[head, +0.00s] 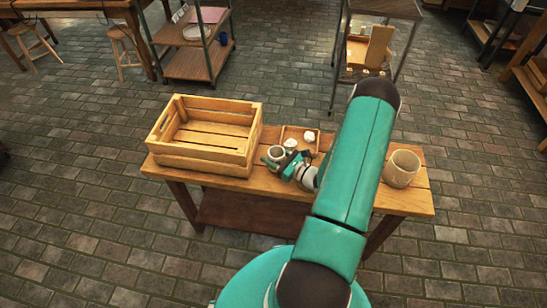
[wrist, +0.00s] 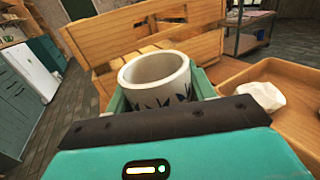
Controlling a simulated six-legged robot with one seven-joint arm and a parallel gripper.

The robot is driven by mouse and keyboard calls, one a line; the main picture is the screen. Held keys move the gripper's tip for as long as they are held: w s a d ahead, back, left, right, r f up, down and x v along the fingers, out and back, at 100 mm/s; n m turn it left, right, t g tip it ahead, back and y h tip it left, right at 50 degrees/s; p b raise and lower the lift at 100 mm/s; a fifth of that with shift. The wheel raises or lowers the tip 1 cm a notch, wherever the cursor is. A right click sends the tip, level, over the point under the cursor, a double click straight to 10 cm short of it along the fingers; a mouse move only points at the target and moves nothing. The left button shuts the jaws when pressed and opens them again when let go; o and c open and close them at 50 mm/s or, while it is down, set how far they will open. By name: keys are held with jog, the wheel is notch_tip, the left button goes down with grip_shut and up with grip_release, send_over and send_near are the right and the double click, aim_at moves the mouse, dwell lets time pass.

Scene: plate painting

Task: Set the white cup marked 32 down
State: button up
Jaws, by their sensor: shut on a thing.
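The white cup (wrist: 155,77) is upright between the fingers of my gripper in the wrist view, with a dark leaf-like pattern on its side. No number can be read on it. In the head view the cup (head: 276,153) is small, just right of the wooden crate. My gripper (head: 274,159) is shut on the cup, above or at the wooden table (head: 400,200). I cannot tell whether the cup's base touches the table, as my gripper hides its lower part.
A slatted wooden crate (head: 206,158) stands on the table's left. A small wooden tray (head: 299,133) with white lumps lies just right of the cup. A larger pale pot (head: 402,168) stands at the table's right end. My arm crosses over the table.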

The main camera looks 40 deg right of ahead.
jog(key=shift+f, duration=0.5)
jog(key=shift+f, duration=0.15)
jog(key=o, duration=1.1)
